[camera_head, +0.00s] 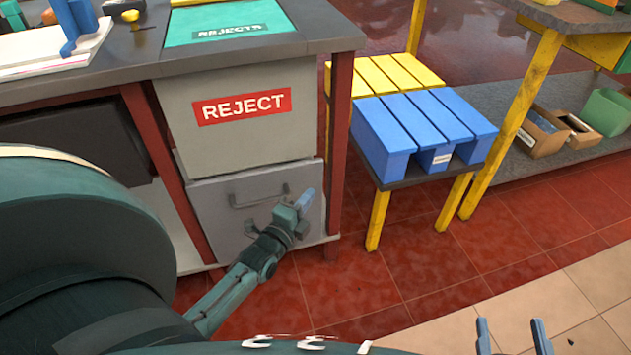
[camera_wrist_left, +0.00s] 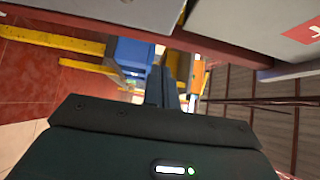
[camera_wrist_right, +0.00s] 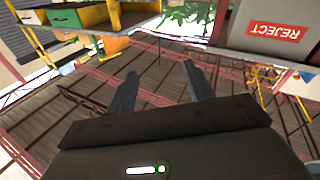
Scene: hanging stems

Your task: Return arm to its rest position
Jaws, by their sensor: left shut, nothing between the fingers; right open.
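My left gripper (camera_head: 305,202) is shut and empty. In the head view it appears in front of the lower grey cabinet with a handle, below the reject bin; I cannot tell whether it touches it. In the left wrist view its two fingers (camera_wrist_left: 170,88) lie close together. My right gripper (camera_head: 513,338) is open and empty at the bottom right of the head view, over the tiled floor. In the right wrist view its fingers (camera_wrist_right: 162,85) stand wide apart with nothing between them. Most of the right arm is hidden in the head view.
A grey bin with a red REJECT label (camera_head: 242,106) sits under the dark workbench (camera_head: 130,60). A blue slatted crate (camera_head: 425,122) and a yellow one (camera_head: 385,72) stand on a low yellow-legged stand. Shelves with boxes (camera_head: 543,132) are at the right. The front floor is clear.

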